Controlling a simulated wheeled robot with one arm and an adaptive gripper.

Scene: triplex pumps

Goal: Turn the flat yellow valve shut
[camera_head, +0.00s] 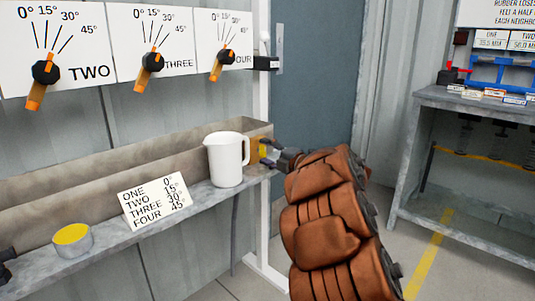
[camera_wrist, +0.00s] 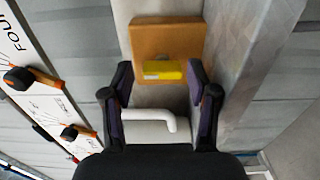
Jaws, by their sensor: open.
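The flat yellow valve (camera_wrist: 164,70) lies crosswise on an orange-brown block (camera_wrist: 166,35) in the wrist view. In the head view a yellow patch (camera_head: 263,150) shows at the trough's right end, partly hidden by my gripper. My gripper (camera_wrist: 161,82) is open and empty, with one finger on each side of the valve in the picture. I cannot tell whether the fingers touch it. In the head view my gripper (camera_head: 268,152) is just right of the white pitcher.
The white pitcher (camera_head: 225,160) stands on the shelf (camera_head: 150,235); its handle (camera_wrist: 152,117) lies between my fingers in the wrist view. A label card (camera_head: 154,200) and a yellow-topped tin (camera_head: 72,239) are to its left. Orange dial levers (camera_head: 150,70) hang above. A bench (camera_head: 470,105) stands right.

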